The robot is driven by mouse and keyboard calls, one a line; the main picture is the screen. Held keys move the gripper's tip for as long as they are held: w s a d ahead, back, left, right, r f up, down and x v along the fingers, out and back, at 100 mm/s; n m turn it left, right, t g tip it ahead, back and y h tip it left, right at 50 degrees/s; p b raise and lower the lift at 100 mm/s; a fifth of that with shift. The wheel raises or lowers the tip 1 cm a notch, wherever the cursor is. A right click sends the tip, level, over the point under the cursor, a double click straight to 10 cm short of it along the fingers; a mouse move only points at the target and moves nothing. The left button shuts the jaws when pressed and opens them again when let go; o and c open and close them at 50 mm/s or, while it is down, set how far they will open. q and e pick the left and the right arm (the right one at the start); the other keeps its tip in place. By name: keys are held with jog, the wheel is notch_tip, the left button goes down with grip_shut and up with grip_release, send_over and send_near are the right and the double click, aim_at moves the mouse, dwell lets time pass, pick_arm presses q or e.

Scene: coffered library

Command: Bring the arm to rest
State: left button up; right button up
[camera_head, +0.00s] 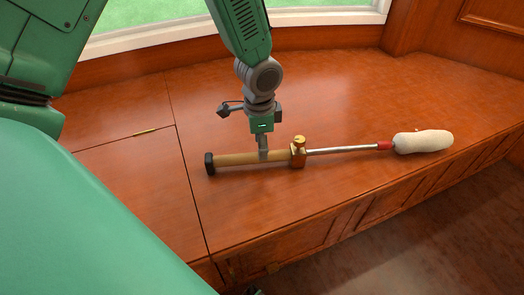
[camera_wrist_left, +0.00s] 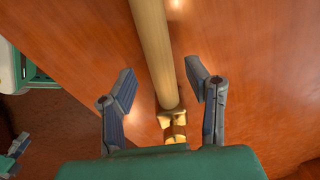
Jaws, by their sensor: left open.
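A long tool lies on the wooden bench top (camera_head: 330,95). It has a wooden handle (camera_head: 235,158) with a black end cap (camera_head: 210,164), a brass fitting (camera_head: 298,152), a metal rod (camera_head: 342,149), a red collar (camera_head: 385,145) and a fluffy white head (camera_head: 424,141). My left gripper (camera_head: 263,155) is open, low over the handle just left of the brass fitting. In the left wrist view its fingers (camera_wrist_left: 160,82) stand apart on either side of the handle (camera_wrist_left: 153,50), with the brass fitting (camera_wrist_left: 173,125) between them. A small part, probably my right gripper (camera_wrist_left: 15,155), shows at the edge.
The bench has a panelled front (camera_head: 330,232) above the floor (camera_head: 440,240). A hinged lid seam with a brass strip (camera_head: 146,131) lies to the left. A white window frame (camera_head: 150,34) stands behind. Bare bench top lies behind the tool.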

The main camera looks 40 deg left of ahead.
pick_arm(q)
notch_tip(320, 180, up, 7)
jog(key=shift+s+f, duration=0.15)
jog(key=shift+f, duration=0.05)
pick_arm(e)
jog(key=shift+r, duration=0.1)
